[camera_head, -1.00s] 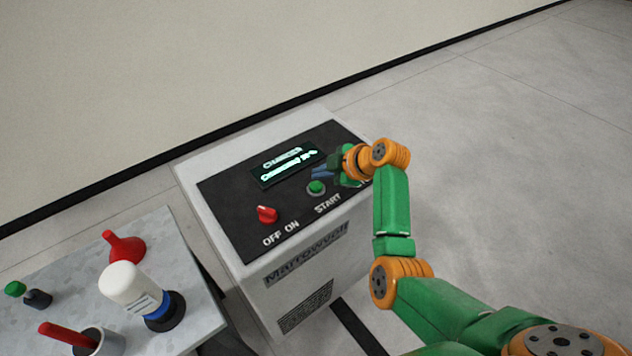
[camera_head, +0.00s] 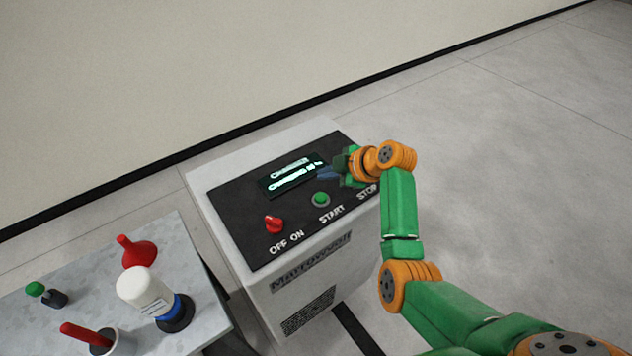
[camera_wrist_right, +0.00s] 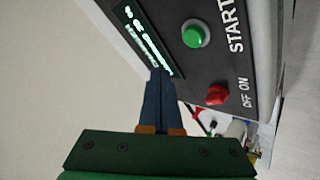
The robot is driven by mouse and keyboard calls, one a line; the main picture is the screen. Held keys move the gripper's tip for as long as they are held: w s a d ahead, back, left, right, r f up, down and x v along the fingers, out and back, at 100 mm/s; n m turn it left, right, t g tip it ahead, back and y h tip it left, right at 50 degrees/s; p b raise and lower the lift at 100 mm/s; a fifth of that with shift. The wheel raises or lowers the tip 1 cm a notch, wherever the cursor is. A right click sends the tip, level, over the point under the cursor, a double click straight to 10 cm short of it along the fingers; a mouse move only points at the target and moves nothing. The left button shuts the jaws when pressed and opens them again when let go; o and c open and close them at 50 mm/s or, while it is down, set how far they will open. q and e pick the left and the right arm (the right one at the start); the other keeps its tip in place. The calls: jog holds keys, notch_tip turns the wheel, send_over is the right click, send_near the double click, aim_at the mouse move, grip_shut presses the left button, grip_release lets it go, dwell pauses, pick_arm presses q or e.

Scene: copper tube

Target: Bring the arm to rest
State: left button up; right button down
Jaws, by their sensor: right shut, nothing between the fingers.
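My right arm (camera_head: 398,210), green and orange, reaches in from the lower right to the machine's black control panel (camera_head: 235,220). My right gripper (camera_head: 328,173) is over the panel, at the right end of the lit display (camera_head: 290,176) and above the green START button (camera_head: 321,199). In the right wrist view its blue fingers (camera_wrist_right: 157,100) are together and empty, with the green button (camera_wrist_right: 196,34) to their right, apart from them. I cannot tell whether the fingertips touch the panel. My left gripper is not in view.
A red OFF/ON knob (camera_head: 274,224) sits on the panel's left. A grey side table (camera_head: 205,285) at lower left holds a red funnel (camera_head: 138,252), a white bottle (camera_head: 145,290), a small green-capped bottle (camera_head: 45,294) and a cup with a red handle (camera_head: 85,335). The floor at right is clear.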

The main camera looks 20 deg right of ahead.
jog(key=shift+m+g+h, duration=0.4)
jog(key=shift+m+h, duration=0.2)
jog(key=shift+m, duration=0.3)
jog(key=s+f, duration=0.1)
jog(key=f, duration=0.1)
jog(key=s+d+f, duration=0.1)
jog(key=s+f, duration=0.1)
jog(key=shift+s+d, duration=0.2)
jog(key=shift+s, duration=0.05)
jog(key=s+f+m+g+h, duration=0.15)
jog(key=s+m, duration=0.25)
jog(key=s, duration=0.5)
jog(key=s+a+f+m+g+h, duration=0.1)
jog(key=s+f+m, duration=0.25)
jog(key=s, duration=0.55)
jog(key=s+f+m+g+h, duration=0.1)
jog(key=s+m, duration=0.3)
jog(key=s, duration=0.5)
notch_tip(320, 180, down, 19)
jog(key=s+g+b, duration=0.1)
jog(key=s, duration=0.2)
jog(key=s+d+f+g, duration=0.1)
jog(key=s+d+f, duration=0.1)
jog(key=s+f, duration=0.8)
jog(key=shift+s+b, duration=0.4)
jog(key=shift+s, duration=0.1)
